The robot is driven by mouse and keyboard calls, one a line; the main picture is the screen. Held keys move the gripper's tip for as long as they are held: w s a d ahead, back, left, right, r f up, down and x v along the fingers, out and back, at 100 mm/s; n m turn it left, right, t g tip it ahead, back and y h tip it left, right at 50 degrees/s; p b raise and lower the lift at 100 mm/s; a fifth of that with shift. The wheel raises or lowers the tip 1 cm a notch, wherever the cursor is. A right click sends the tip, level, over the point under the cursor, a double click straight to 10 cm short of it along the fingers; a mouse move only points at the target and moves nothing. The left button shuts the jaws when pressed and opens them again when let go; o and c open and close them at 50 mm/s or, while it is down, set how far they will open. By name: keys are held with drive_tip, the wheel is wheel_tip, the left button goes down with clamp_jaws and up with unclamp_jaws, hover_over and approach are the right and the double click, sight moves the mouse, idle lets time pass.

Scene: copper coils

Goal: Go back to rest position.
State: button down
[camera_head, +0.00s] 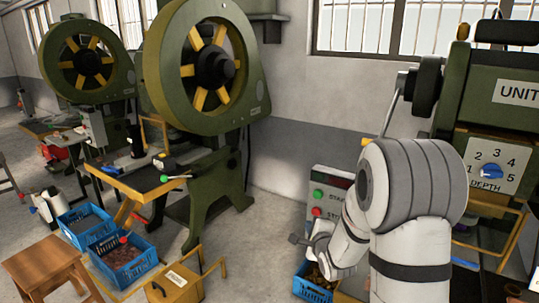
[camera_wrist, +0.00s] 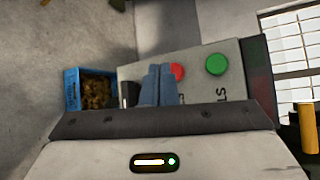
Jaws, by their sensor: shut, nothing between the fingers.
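My gripper (camera_wrist: 157,84) is shut and empty in the wrist view, its two grey-blue fingers together. Its fingertips overlap the edge of the red button (camera_wrist: 178,71) in that picture; I cannot tell whether they touch it. The green button (camera_wrist: 216,64) is in plain view to the right. In the head view my arm reaches down in front of the control box, and my gripper (camera_head: 296,240) is at its lower left. The box's green button (camera_head: 318,194) and red button (camera_head: 317,211) both show there.
A blue crate of copper-coloured pieces (camera_wrist: 67,90) stands beside the control box. The green press marked UNIT (camera_head: 490,75) stands at the right. Two flywheel presses, blue crates (camera_head: 135,277), a wooden stool (camera_head: 45,265) and a yellow box (camera_head: 178,286) are at left. Some floor between is clear.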

drive_tip(key=s+r+n+g, duration=0.3)
drive_tip(key=s+n, duration=0.3)
drive_tip(key=s, duration=0.5)
drive_tip(key=s+r+n+g+h+p, duration=0.1)
drive_tip(key=s+r+n+g, duration=0.2)
drive_tip(key=s, duration=0.8)
drive_tip(key=s+r+n+g+p, duration=0.1)
drive_tip(key=s+r+n+g, duration=0.2)
drive_tip(key=s+n+g, duration=0.3)
drive_tip(key=s+n, duration=0.5)
drive_tip(key=shift+s+a+h, duration=0.3)
drive_tip(key=shift+a, duration=0.1)
